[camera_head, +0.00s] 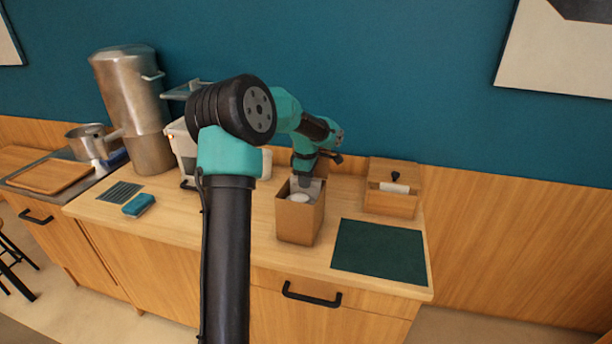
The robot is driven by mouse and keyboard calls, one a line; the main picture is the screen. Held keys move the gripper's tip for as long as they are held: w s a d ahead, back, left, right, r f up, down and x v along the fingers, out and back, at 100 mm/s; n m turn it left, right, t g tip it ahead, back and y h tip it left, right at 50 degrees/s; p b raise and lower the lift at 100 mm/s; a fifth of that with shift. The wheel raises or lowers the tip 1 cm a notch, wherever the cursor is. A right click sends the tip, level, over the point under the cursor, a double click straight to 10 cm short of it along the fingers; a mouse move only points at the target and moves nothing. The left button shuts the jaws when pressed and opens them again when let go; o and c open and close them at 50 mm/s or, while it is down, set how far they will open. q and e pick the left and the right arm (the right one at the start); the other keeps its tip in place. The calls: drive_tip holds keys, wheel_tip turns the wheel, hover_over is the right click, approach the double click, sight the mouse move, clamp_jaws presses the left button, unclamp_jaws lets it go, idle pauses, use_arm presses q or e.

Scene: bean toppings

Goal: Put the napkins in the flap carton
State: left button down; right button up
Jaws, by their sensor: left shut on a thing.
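The flap carton (296,222) is an open-topped brown box standing on the counter, left of the dark green mat. My left gripper (304,178) points down at the carton's mouth, with its fingertips at or just inside the opening. It is shut on a pale thing, which I take to be napkins; the fingers and carton walls hide most of it. A white rounded item (298,197) shows inside the carton. Whether it touches the held thing, I cannot tell. My right gripper is not in view.
A wooden box (390,204) with a dark knob and a white roll-like item stands close on the right. The dark green mat (380,251) is bare. A blue sponge (138,205), a striped pad (119,192) and a tall metal urn (132,105) are on the left.

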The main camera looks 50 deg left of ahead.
use_arm(q)
drive_tip(key=shift+f, duration=1.05)
drive_tip(key=c, duration=0.9)
unclamp_jaws()
drive_tip(key=shift+r, duration=0.1)
drive_tip(key=shift+r, duration=5.95)
